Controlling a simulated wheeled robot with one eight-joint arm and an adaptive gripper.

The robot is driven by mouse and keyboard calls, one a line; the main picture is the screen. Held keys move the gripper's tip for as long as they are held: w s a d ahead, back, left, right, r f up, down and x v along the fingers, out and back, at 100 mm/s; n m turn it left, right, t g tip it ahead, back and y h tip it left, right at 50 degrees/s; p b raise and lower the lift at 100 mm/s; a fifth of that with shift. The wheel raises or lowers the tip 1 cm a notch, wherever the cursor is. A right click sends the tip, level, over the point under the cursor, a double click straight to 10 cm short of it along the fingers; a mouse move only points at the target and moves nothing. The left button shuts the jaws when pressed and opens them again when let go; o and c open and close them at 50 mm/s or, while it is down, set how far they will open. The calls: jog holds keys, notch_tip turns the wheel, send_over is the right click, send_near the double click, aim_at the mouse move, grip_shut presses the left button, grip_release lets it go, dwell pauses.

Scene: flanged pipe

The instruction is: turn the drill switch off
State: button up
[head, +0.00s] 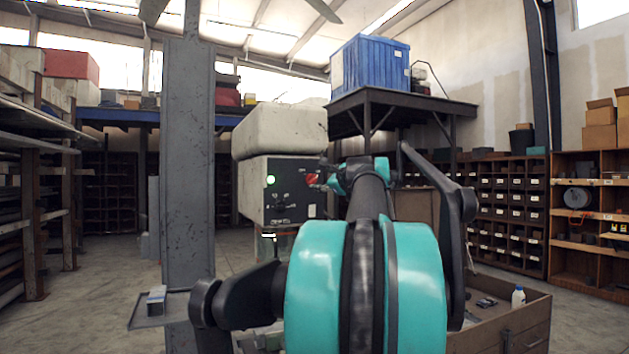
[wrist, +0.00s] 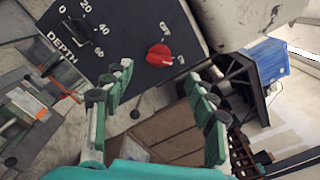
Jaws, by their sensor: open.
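The drill's dark control panel (head: 287,205) faces me in the head view, with a lit green lamp (head: 270,180) at its upper left. The red rotary switch (head: 312,179) is at the panel's upper right. In the wrist view the red switch (wrist: 158,55) sits on the panel between two small white marks; I cannot tell clearly which mark it points at. My gripper (wrist: 159,78) is open and empty, its fingers spread on either side below the switch and apart from it. In the head view my gripper (head: 330,178) is just right of the panel, largely hidden by my arm.
A black depth dial (wrist: 80,30) is on the same panel. A grey column (head: 188,150) stands left of the drill. A wooden crate (head: 510,315) is at the lower right. A blue bin (head: 370,63) stands on a raised platform behind. Open floor (head: 100,285) lies at left.

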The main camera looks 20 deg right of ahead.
aim_at(313, 179)
jog(key=w, duration=0.7)
jog(key=shift+w+a, duration=0.15)
jog(key=shift+w, duration=0.05)
jog(key=c, duration=1.2)
jog(key=shift+o, duration=0.2)
